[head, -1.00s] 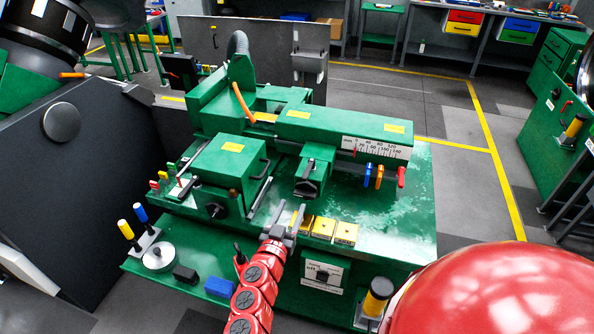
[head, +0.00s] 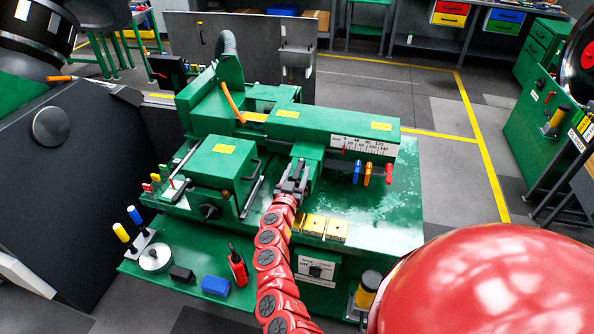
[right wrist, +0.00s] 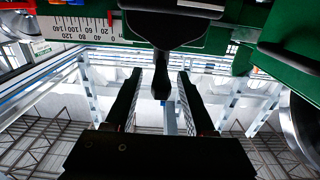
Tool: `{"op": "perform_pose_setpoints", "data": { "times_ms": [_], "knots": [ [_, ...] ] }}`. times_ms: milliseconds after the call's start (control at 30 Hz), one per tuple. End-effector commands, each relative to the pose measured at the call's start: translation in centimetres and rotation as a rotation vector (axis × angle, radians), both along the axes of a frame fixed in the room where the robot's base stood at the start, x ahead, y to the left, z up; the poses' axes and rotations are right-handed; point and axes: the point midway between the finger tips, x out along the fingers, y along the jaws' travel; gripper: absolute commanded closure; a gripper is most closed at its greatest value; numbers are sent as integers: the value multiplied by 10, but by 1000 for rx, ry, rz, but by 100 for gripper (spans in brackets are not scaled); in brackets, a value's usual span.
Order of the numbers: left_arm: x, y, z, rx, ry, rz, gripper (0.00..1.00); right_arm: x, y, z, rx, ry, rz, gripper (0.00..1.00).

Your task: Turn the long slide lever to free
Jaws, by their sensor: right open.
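A black lever with a rounded end (right wrist: 162,82) shows in the right wrist view, below a black mount under the green slide with the millimetre scale (head: 362,143). My right gripper (head: 294,172) is at the front of this slide. In the right wrist view its two black fingers (right wrist: 157,90) are open, one on each side of the lever's end, with visible gaps. In the head view the gripper hides most of the lever. I cannot read the lever's setting. My left gripper is not in view.
Blue, orange and red handles (head: 374,173) hang right of my gripper. Yellow blocks (head: 324,227) lie on the green bed just below it. A green box with a black knob (head: 208,211) stands left. A blue block (head: 216,285) and red bottle-like item (head: 237,265) are in front.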

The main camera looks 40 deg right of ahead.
Motion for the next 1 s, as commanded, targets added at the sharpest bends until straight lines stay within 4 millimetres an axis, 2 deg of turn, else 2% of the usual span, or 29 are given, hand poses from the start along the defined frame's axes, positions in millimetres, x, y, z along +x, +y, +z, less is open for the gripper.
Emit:
{"op": "perform_pose_setpoints", "data": {
  "times_ms": [300,600,1000],
  "knots": [
    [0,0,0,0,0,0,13,1,-1,0,1,1,1,47],
    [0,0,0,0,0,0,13,1,-1,0,1,1,1,100],
    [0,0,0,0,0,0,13,1,-1,0,1,1,1,100]
  ]
}}
